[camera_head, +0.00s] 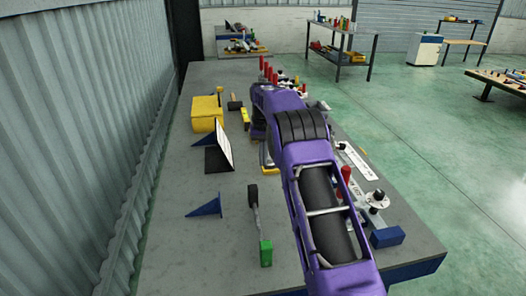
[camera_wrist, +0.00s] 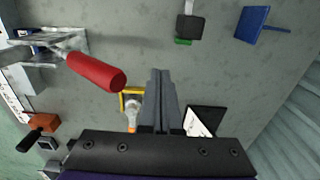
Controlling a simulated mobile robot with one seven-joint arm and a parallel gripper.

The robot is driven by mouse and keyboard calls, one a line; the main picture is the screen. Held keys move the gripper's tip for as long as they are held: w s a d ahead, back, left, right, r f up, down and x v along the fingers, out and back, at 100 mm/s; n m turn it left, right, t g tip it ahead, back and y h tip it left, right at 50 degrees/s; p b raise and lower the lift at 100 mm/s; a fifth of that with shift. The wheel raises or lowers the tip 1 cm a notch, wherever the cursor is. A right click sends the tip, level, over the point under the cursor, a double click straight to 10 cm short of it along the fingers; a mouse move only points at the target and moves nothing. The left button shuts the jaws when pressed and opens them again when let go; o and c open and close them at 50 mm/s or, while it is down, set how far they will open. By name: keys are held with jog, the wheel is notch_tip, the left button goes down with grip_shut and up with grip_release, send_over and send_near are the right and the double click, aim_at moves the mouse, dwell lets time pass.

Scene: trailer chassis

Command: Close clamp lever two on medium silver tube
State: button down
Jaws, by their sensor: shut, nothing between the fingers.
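In the wrist view, my gripper (camera_wrist: 161,74) has its grey fingers together, with nothing between them. A red clamp lever handle (camera_wrist: 97,72) points toward the fingers from the left, apart from them. It joins a silver metal clamp or bracket (camera_wrist: 48,45). In the head view, a red handle (camera_head: 346,173) stands right of my purple arm, partly behind it. Several upright red handles (camera_head: 269,70) stand at the table's far end. Which handle is lever two I cannot tell. The medium silver tube cannot be made out clearly. My arm hides part of the middle of the table.
The grey table (camera_head: 185,255) holds a yellow box (camera_head: 207,112), a white panel on a black base (camera_head: 224,145), a blue wedge (camera_head: 206,207), and a tool with a green end (camera_head: 266,253). A blue block (camera_head: 387,237) lies near the right edge. The front left is mostly clear.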

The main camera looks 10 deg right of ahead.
jog(key=shift+f, duration=0.4)
jog(key=shift+d, duration=0.1)
